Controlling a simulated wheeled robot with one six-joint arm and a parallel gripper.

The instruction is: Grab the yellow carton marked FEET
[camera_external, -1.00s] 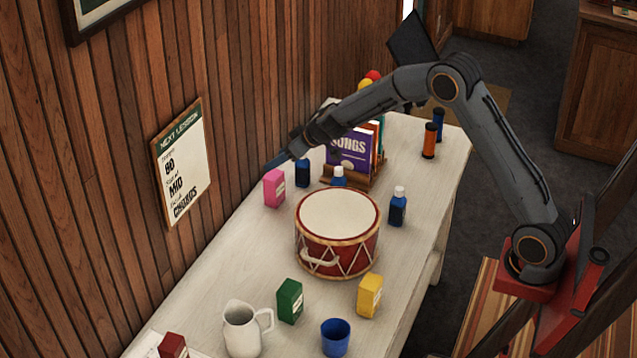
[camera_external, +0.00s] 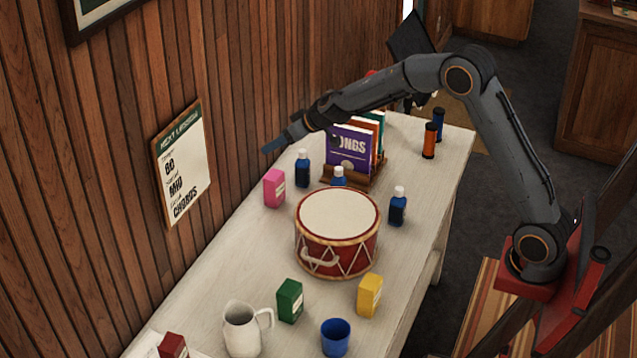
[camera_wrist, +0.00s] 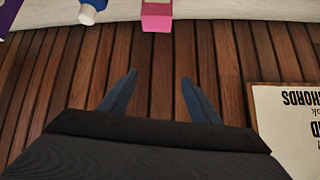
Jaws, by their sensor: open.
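A yellow carton (camera_external: 369,296) stands upright on the white table, in front and to the right of the red drum in the external view. Its lettering is too small to read. My gripper (camera_external: 270,149) is up near the wood wall, above the far left part of the table and far from the yellow carton. In the wrist view my gripper (camera_wrist: 158,95) is open and empty, its two blue fingers apart in front of the wall planks. The yellow carton is not in the wrist view.
A red drum (camera_external: 337,235) stands mid-table. A green carton (camera_external: 290,300), a blue cup (camera_external: 335,337) and a white pitcher (camera_external: 242,330) stand near the yellow carton. A pink carton (camera_external: 274,188), blue bottles and a book rack (camera_external: 352,178) are farther back.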

